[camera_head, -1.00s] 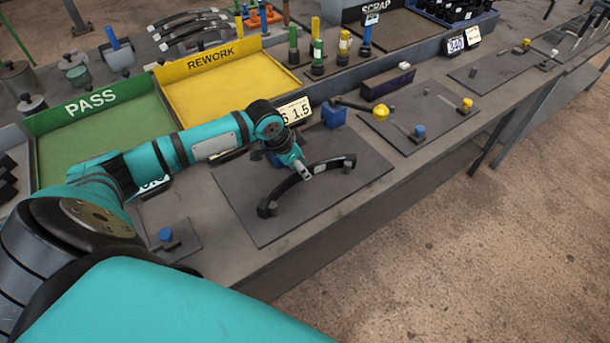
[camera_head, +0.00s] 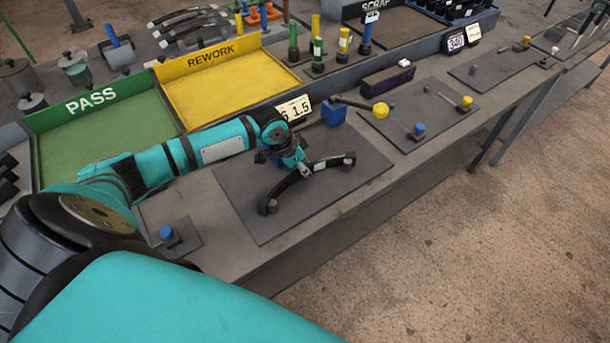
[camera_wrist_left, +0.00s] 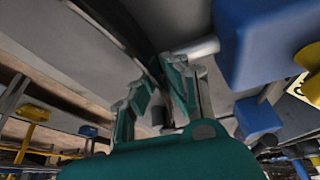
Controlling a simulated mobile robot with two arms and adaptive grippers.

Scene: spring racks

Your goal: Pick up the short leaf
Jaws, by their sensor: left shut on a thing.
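The short leaf (camera_head: 287,187) is a dark curved bar with thicker ends, above or on a dark grey mat (camera_head: 255,228) at the middle of the bench. My left gripper (camera_head: 303,167) is at the middle of the leaf and shut on it. In the left wrist view the two fingers of the gripper (camera_wrist_left: 160,85) show with the dark bar (camera_wrist_left: 110,28) running up from between them; the view is partly blocked by my wrist. Whether the leaf touches the mat is hard to tell. My right gripper is not in view.
The green PASS tray (camera_head: 32,135) and yellow REWORK tray (camera_head: 170,88) stand at the back left. A small blue-topped piece (camera_head: 167,234) is at front left. The bench's front edge is close.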

